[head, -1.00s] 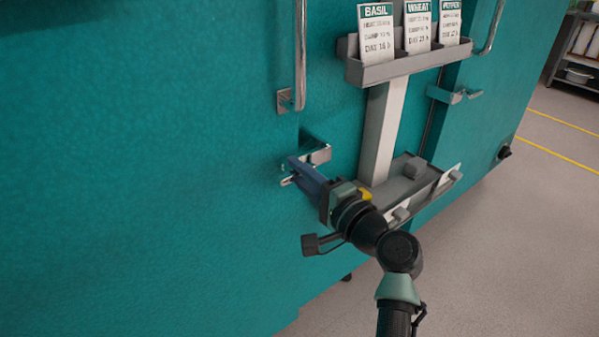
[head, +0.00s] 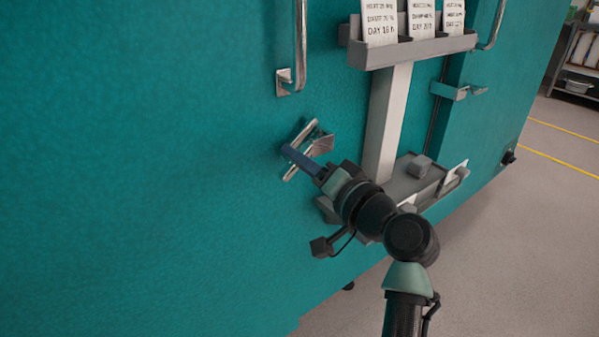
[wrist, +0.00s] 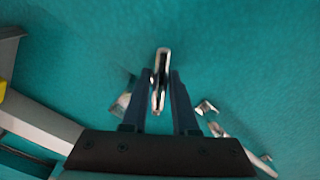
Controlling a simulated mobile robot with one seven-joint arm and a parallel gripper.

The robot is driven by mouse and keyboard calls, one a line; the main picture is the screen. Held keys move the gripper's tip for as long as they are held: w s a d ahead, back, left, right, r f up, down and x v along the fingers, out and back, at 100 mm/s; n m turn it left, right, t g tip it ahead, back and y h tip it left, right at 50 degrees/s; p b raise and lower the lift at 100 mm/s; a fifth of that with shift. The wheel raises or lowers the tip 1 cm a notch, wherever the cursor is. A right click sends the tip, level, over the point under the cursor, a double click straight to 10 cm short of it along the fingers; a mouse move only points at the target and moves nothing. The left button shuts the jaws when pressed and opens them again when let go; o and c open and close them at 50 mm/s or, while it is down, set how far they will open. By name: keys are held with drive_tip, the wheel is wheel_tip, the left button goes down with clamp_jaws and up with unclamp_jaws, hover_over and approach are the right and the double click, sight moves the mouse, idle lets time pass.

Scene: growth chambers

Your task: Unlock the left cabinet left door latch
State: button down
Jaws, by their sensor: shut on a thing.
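The silver latch (head: 302,146) sits on the teal cabinet door, below the vertical door handle (head: 299,50). Its bar is tilted, with the upper end leaning right in the head view. My gripper (head: 288,152) is at the latch, its blue fingers against the bar. In the wrist view my gripper (wrist: 161,88) has the latch bar (wrist: 161,66) between its two fingertips and is shut on it. The fingers hide part of the bar in both views.
A grey card rack (head: 410,50) with several white cards stands right of the latch, on a pale post (head: 386,120) above a grey tray (head: 405,185). Another latch (head: 455,91) is on the right cabinet door. Open floor (head: 530,230) lies at the right.

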drive_tip(key=n+b, duration=0.4)
drive_tip(key=n, duration=0.1)
drive_tip(key=shift+f, duration=0.1)
drive_tip(key=n+b, duration=0.3)
drive_tip(key=n, duration=0.2)
drive_tip(key=shift+s+a+r+b, duration=0.1)
drive_tip(key=shift+r+b, duration=0.1)
drive_tip(key=shift+b, duration=0.2)
drive_tip(key=shift+n, duration=0.4)
drive_tip(key=c, duration=0.7)
unclamp_jaws()
drive_tip(key=p+v, duration=0.3)
drive_tip(key=v, duration=1)
drive_tip(key=shift+p, duration=0.3)
